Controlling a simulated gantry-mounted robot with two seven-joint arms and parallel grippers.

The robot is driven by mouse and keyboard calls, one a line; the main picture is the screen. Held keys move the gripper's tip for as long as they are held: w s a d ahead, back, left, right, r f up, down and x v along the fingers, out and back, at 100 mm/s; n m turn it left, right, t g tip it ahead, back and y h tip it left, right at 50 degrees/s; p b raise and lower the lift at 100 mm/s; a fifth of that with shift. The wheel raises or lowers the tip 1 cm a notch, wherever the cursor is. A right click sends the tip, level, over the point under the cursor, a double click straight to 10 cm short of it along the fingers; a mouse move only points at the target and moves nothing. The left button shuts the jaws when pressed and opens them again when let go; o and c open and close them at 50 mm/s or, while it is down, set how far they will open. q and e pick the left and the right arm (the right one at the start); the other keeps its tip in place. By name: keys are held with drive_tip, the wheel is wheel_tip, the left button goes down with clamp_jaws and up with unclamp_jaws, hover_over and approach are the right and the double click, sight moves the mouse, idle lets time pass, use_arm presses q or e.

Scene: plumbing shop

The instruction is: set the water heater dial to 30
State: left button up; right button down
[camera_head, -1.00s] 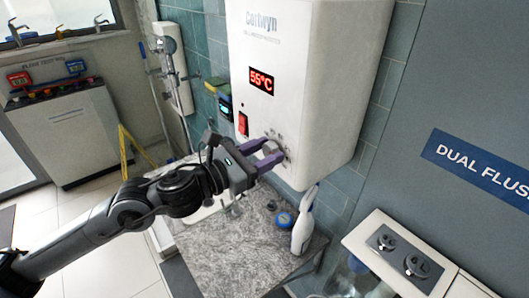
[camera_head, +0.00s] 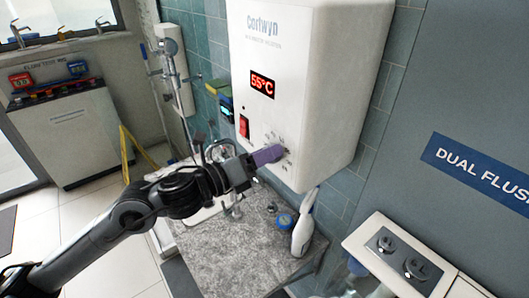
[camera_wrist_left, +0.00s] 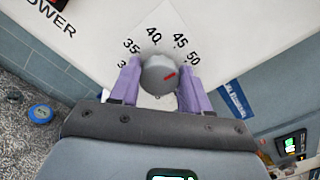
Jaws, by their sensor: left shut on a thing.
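The white water heater (camera_head: 310,85) hangs on the tiled wall and its red display (camera_head: 262,83) reads 55°C. In the left wrist view its round grey dial (camera_wrist_left: 158,72) sits between the purple fingers of my left gripper (camera_wrist_left: 157,88), which is shut on it. The dial's red mark points right and slightly up, a little below the printed 50 (camera_wrist_left: 193,57). The numbers 35, 40 and 45 show around the dial; another at the left is partly hidden by a finger. In the head view my left gripper (camera_head: 272,155) mostly covers the dial. My right gripper is not in view.
A red switch (camera_head: 244,126) is left of the dial on the heater front. Below are a grey stone counter (camera_head: 225,258), a white spray bottle (camera_head: 303,225) and a blue round object (camera_head: 285,220). A flush-button panel (camera_head: 400,255) stands at the lower right.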

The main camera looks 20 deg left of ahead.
use_arm(q)
drive_tip(key=n+p, duration=0.7)
drive_tip(key=n, duration=0.2)
drive_tip(key=n+p, duration=0.8)
drive_tip(key=n, duration=0.1)
drive_tip(key=n+p, duration=0.8)
drive_tip(key=n, duration=0.2)
drive_tip(key=shift+d+f, duration=0.1)
drive_tip(key=shift+f, duration=0.25)
drive_tip(key=o, duration=1)
drive_tip(key=shift+o, duration=0.2)
drive_tip(key=shift+s, duration=0.1)
